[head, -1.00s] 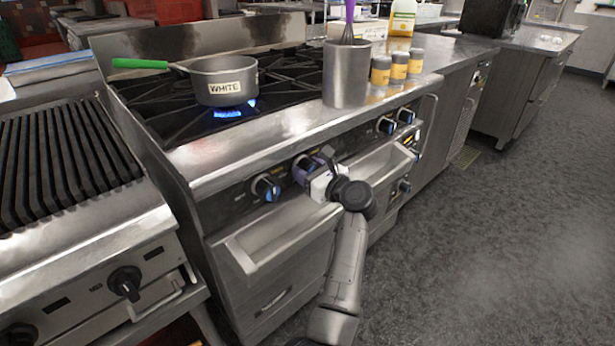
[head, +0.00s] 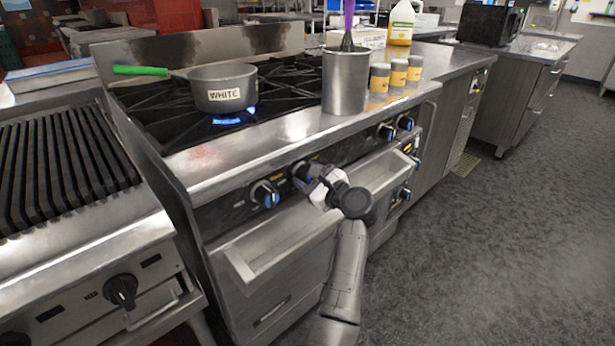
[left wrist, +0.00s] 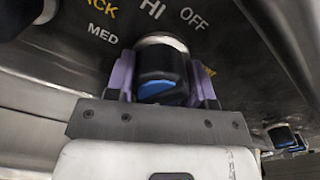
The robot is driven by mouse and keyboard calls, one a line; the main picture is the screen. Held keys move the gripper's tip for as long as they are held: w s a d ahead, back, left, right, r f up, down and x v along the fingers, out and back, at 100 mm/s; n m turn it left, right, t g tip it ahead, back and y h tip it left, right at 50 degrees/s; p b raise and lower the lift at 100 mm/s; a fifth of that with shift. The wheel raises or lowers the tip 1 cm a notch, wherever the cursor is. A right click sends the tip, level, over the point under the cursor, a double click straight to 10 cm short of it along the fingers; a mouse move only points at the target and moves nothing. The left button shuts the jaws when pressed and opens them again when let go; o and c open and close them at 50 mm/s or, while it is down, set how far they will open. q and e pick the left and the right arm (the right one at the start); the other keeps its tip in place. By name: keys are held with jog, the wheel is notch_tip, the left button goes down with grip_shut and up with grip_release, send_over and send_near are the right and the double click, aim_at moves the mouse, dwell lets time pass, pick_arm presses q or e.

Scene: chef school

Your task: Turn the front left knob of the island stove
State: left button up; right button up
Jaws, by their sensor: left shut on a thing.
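The stove (head: 240,143) has a row of knobs with blue-marked faces along its front. My left gripper (head: 307,178) is at the second knob from the left and partly hides it. In the left wrist view its purple fingers (left wrist: 162,82) are shut on that black knob (left wrist: 163,62), one on each side. The knob's blue mark faces the camera, with HI, OFF and MED printed around it. The leftmost knob (head: 265,194) is free, left of the gripper. My right gripper is not in view.
A pot marked WHITE (head: 222,88) with a green handle stands over a lit blue flame. A metal canister (head: 345,82) and several shakers (head: 398,73) stand near the stove's front edge. A grill (head: 65,165) is at left.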

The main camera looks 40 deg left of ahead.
pick_arm(q)
jog(key=o, duration=0.9)
jog(key=shift+d, duration=0.1)
jog(key=d, duration=0.4)
jog(key=s+d, duration=0.1)
jog(key=d, duration=0.4)
jog(key=s+d, duration=0.1)
jog(key=d, duration=0.3)
jog(key=shift+d, duration=0.3)
